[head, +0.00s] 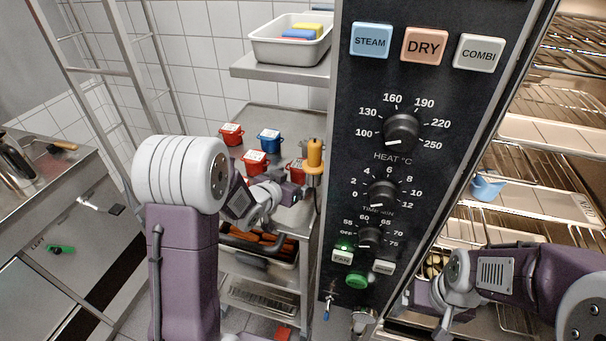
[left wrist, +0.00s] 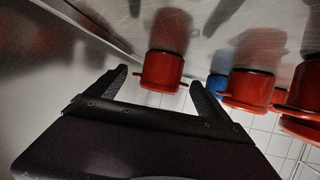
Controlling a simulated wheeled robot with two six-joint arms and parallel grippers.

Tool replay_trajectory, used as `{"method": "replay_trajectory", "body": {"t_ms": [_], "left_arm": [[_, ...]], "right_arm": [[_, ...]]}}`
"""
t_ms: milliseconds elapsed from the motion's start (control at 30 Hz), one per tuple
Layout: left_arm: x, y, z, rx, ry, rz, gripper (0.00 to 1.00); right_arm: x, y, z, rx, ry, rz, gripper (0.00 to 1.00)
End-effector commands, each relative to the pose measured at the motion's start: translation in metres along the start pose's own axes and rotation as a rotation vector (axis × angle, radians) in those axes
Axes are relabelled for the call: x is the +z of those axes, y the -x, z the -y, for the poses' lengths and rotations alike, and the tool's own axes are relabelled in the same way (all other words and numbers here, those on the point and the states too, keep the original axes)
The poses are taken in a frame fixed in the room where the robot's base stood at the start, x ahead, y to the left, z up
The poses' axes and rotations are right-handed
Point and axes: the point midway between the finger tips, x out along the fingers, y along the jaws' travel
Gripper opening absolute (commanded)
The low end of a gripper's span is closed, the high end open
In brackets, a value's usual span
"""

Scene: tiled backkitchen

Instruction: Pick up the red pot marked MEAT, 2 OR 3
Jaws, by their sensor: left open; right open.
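Three red pots stand on the steel table: one at the back (head: 231,134), one in front (head: 254,161) and one at the right (head: 297,166), partly hidden. Pale labels show on the lids, too small to read. My left gripper (head: 294,193) is just in front of the right part of this group. In the left wrist view my left gripper (left wrist: 158,82) is open and empty. A red pot (left wrist: 161,74) shows beyond and between its fingertips, with other red pots to the right. My right arm is at the lower right, its fingers out of view.
A blue pot (head: 269,139) stands among the red ones. An upright orange-and-grey object (head: 314,162) is close to my left gripper's right side. The oven's control panel (head: 345,210) borders the table on the right. A shelf (head: 285,72) with a white bin overhangs behind.

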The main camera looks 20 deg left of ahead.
Motion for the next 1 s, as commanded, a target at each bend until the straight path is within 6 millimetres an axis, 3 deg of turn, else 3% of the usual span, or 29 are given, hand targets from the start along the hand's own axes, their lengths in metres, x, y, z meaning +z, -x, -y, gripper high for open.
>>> {"method": "replay_trajectory", "body": {"t_ms": [167,433,700,1000], "left_arm": [[0.000,-0.008,0.000,0.000,0.000,0.001,0.90],[0.000,-0.052,0.004,0.000,0.000,0.002,0.90],[0.000,-0.057,0.004,-0.001,0.000,0.002,0.90],[0.000,-0.057,0.004,-0.001,0.000,0.002,0.08]], "right_arm": [[0.000,0.000,0.000,0.000,0.000,0.000,0.86],[0.000,0.001,0.000,0.000,0.000,0.000,0.86],[0.000,0.001,0.000,0.000,0.000,0.000,0.86],[0.000,0.001,0.000,0.000,0.000,0.000,0.86]]}}
